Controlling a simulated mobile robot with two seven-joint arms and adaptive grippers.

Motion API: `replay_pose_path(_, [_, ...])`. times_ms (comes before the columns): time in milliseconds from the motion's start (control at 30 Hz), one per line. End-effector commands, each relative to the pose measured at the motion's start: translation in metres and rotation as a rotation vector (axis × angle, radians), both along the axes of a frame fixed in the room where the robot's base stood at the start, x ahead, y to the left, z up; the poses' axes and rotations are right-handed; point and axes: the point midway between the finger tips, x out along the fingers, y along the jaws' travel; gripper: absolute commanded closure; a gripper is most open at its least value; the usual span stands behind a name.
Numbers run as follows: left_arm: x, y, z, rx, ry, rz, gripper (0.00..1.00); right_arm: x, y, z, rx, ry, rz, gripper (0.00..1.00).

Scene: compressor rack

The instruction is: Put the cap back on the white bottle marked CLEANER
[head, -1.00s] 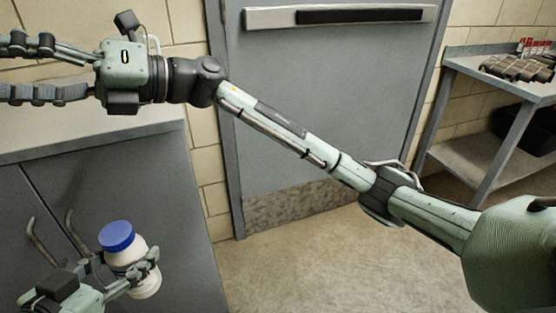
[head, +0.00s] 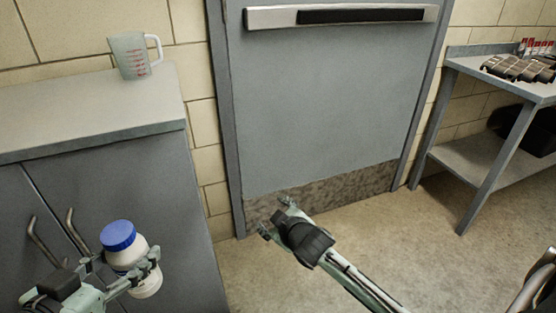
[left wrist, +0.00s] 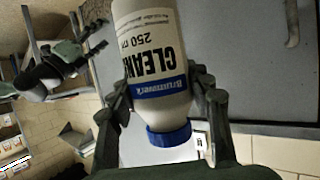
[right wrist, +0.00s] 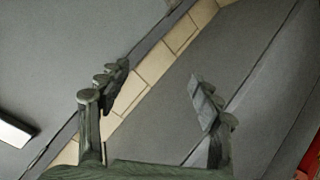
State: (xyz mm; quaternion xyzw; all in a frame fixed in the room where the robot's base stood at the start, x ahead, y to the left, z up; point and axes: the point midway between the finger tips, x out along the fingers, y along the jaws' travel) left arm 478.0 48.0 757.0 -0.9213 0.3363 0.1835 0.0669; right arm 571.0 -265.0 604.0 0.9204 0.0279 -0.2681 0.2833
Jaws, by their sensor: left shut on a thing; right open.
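The white bottle (head: 146,281) is held by my left gripper (head: 127,263) at the lower left of the head view, in front of the grey cabinet. The bottle leans slightly. Its label reads CLEANER, upside down in the left wrist view (left wrist: 150,45). The blue cap (head: 117,235) sits on the bottle's top with no clear gap; it also shows in the left wrist view (left wrist: 169,136). How tight it is cannot be told. My right gripper (head: 276,218) is open and empty, low in front of the door and apart from the bottle.
A measuring cup (head: 133,56) stands on the counter (head: 70,110) above the cabinet with bent handles (head: 38,240). A grey door (head: 330,100) with a push bar is ahead. A side table (head: 470,165) holding dark items stands at the right. Floor between is clear.

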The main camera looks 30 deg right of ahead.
Motion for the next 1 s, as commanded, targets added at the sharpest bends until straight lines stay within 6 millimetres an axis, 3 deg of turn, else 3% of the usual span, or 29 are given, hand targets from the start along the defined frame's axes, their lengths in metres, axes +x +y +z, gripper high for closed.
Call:
replay_pose_path(33, [0.0,0.0,0.001,-0.001,-0.001,0.0,1.0,-0.031,-0.003,-0.036,0.046,0.106,-0.052,0.35])
replay_pose_path(100, [0.0,0.0,0.001,-0.001,-0.001,0.0,1.0,-0.074,-0.007,-0.077,0.097,0.244,-0.123,0.35])
replay_pose_path(200, [0.0,0.0,0.001,-0.001,-0.001,0.0,1.0,-0.134,-0.009,-0.122,0.155,0.416,-0.209,0.35])
replay_pose_path(300, [0.0,0.0,0.001,-0.001,-0.001,0.0,1.0,-0.184,-0.007,-0.151,0.197,0.55,-0.275,0.35])
replay_pose_path(400, [0.0,0.0,0.001,-0.001,-0.001,0.0,1.0,-0.219,-0.005,-0.167,0.226,0.641,-0.319,0.35])
replay_pose_path(500, [0.0,0.0,0.001,-0.001,-0.001,0.0,1.0,-0.238,-0.004,-0.174,0.239,0.69,-0.342,0.35])
replay_pose_path(600, [0.0,0.0,0.001,-0.001,-0.001,0.0,1.0,-0.244,-0.004,-0.177,0.244,0.706,-0.351,0.35])
replay_pose_path(900, [0.001,0.001,0.002,-0.003,-0.002,0.01,1.0,-0.244,-0.004,-0.177,0.243,0.705,-0.35,0.35])
replay_pose_path(1000, [0.009,0.01,0.006,-0.009,-0.002,0.081,1.0,-0.243,-0.004,-0.177,0.242,0.706,-0.349,0.35])
